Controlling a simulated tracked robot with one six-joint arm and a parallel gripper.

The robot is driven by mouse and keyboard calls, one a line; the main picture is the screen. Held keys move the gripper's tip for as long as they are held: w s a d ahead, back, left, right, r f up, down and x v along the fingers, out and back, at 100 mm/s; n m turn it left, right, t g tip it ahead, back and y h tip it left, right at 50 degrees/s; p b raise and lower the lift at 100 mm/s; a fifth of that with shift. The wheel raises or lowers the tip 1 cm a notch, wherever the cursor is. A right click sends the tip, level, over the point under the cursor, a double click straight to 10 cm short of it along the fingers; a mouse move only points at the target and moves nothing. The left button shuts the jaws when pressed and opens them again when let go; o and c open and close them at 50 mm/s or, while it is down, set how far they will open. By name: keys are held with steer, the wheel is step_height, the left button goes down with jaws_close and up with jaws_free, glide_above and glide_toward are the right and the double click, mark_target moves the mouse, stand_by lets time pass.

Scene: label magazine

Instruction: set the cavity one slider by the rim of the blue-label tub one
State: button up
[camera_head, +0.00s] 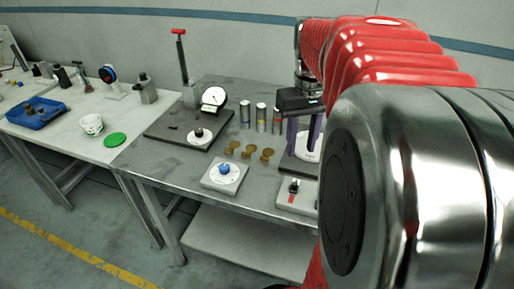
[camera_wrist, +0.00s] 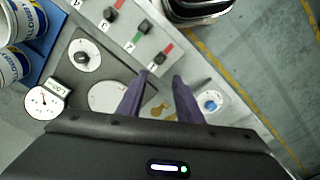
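A pale panel in the wrist view holds sliders with black knobs, one upper left (camera_wrist: 110,14) and one near its middle (camera_wrist: 145,27), beside red and green strips. Which slider is cavity one cannot be read. Two white tubs with blue and yellow labels, an upper tub (camera_wrist: 24,17) and a lower tub (camera_wrist: 12,66), stand at the left of the wrist view, cut by its edge. Which is tub one I cannot tell. My gripper (camera_wrist: 161,75) has two purple fingers apart with nothing between them, above the bench. In the head view it (camera_head: 303,145) is above a dark plate.
A dial gauge (camera_wrist: 44,102) and a round knob dial (camera_wrist: 83,56) lie left of my fingers. A blue-knob dial (camera_head: 224,170), brass pieces (camera_head: 250,151) and upright cylinders (camera_head: 261,117) are on the grey bench. My red arm hides the head view's right side.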

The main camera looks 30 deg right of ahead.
mark_target(295, 184)
steer(key=shift+f, duration=0.15)
step_height(295, 184, down, 14)
steer(key=shift+r, duration=0.2)
stand_by(0.4)
steer(key=shift+c, duration=0.3)
jaws_close()
